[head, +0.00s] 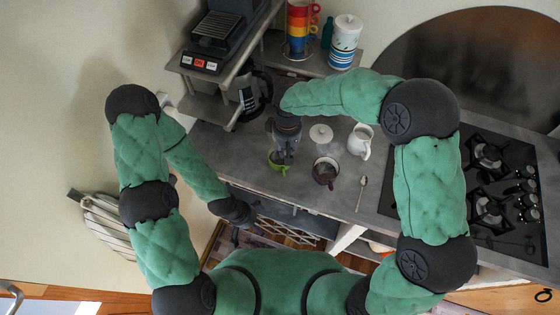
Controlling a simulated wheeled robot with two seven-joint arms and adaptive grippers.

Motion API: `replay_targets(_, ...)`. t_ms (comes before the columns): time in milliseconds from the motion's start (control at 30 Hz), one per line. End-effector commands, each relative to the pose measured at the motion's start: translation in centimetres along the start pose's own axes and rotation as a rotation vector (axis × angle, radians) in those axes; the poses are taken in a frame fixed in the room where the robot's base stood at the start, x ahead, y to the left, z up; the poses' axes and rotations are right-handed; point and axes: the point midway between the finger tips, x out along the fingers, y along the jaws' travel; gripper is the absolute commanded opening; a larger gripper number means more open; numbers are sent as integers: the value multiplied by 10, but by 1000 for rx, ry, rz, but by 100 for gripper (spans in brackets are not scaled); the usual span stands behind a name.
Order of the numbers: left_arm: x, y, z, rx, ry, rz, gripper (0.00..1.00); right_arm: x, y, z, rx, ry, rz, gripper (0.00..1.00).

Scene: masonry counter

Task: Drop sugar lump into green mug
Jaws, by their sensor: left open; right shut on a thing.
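The sugar lump is hidden by the gripper or too small to make out. My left gripper (246,217) is open and low, in front of the counter's edge, away from the mug.
A white jug (360,141) and a spoon (361,193) are further right. A hob (490,205) fills the right; a coffee pot (252,95) is behind left.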

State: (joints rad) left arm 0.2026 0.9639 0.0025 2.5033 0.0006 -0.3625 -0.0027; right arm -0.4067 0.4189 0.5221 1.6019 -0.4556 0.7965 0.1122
Motion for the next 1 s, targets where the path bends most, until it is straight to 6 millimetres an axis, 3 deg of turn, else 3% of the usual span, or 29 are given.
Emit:
replay_targets(67, 0, 0, 0, 0, 0, 0, 100, 0, 0, 0, 0, 0, 0, 10)
replay_targets(100, 0, 0, 0, 0, 0, 0, 100, 0, 0, 0, 0, 0, 0, 31)
replay_targets(167, 0, 0, 0, 0, 0, 0, 100, 0, 0, 0, 0, 0, 0, 47)
replay_targets(567, 0, 0, 0, 0, 1, 0, 100, -4, 0, -1, 0, 2, 1, 47)
replay_targets(767, 0, 0, 0, 0, 0, 0, 100, -31, 0, -1, 0, 6, 1, 47)
replay_targets(1000, 0, 0, 0, 0, 0, 0, 100, -79, 0, -1, 0, 4, 1, 47)
